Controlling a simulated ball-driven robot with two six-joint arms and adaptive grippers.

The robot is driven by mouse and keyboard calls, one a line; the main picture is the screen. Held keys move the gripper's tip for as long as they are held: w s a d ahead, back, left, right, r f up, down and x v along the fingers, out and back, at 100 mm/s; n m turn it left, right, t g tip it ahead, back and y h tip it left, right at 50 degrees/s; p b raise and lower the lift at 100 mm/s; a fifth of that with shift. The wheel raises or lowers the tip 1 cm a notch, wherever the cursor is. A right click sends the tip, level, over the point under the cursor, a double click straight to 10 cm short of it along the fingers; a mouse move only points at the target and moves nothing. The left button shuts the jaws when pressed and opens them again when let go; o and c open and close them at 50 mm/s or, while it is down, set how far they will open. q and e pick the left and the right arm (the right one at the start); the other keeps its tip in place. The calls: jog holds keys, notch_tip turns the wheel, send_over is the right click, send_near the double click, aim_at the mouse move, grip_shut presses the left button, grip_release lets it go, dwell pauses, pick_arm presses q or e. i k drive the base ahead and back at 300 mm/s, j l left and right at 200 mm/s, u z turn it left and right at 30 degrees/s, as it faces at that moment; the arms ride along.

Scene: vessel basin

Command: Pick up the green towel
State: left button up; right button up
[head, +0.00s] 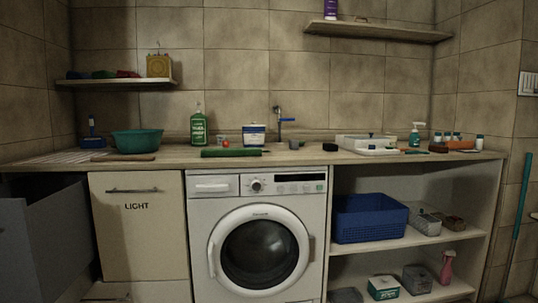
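A dark green, long, rolled-looking thing (231,152) lies flat on the counter above the washing machine, near the front edge. On the left wall shelf, a small low green thing (103,74), perhaps folded cloth, lies between a blue one (76,75) and a red one (127,74). I cannot tell for certain which of the two green things is the towel. Neither of my grippers shows in the head view.
The counter (175,163) carries a green bowl (136,141), a green bottle (198,128), a white tub (253,134) and a tap (279,122). A washing machine (210,210) stands below. A grey open box or drawer (40,240) juts out at left.

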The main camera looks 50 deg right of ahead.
aim_at(205, 152)
jog(key=z, duration=1.4)
jog(key=i+l+u, duration=0.1)
jog(key=u, duration=0.25)
jog(key=i+l+u, duration=0.15)
jog(key=u, duration=0.25)
jog(key=i+l+u, duration=0.15)
jog(key=u, duration=0.2)
